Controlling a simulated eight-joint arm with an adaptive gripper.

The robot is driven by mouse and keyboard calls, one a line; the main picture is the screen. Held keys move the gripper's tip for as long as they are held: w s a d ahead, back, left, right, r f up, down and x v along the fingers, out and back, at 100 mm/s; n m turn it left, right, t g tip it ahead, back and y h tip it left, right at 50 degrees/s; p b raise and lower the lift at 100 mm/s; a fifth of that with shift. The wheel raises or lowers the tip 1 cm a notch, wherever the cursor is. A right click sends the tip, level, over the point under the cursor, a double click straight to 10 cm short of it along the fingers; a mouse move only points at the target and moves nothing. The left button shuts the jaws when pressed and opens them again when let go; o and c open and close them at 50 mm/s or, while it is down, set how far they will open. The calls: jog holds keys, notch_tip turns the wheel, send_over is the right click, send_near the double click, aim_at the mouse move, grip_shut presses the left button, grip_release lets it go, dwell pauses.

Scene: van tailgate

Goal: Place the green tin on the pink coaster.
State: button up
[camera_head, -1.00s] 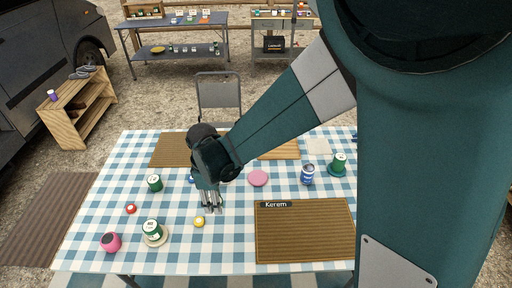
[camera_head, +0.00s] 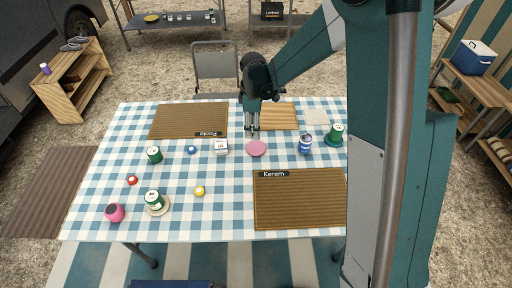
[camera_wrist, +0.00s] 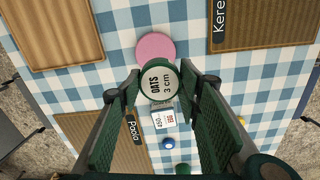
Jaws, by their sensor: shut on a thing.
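The pink coaster (camera_head: 256,149) lies on the checked tablecloth near the middle of the table; it also shows in the wrist view (camera_wrist: 155,47). My gripper (camera_head: 252,134) is just behind the coaster in the head view. In the wrist view my gripper (camera_wrist: 160,84) is shut on a green tin (camera_wrist: 158,80), with a pale lid reading "OATS 3 cm" facing the camera. The tin is close to the coaster's edge in that view; its height above the cloth is unclear. In the head view the held tin is not discernible.
A white box (camera_head: 220,146), a blue can (camera_head: 305,145) and the Kerem mat (camera_head: 300,202) are near the pink coaster.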

jog(key=shift+w+d, duration=0.5)
jog(key=shift+d, duration=0.05)
jog(key=shift+f, duration=0.1)
jog(key=b, duration=0.1)
send_over(256, 147)
jog(key=shift+f, duration=3.05)
jog(key=shift+f+b, duration=0.55)
jog(key=shift+f, duration=1.3)
jog(key=shift+f, duration=0.2)
jog(key=o, duration=0.9)
jog(key=shift+r, duration=0.15)
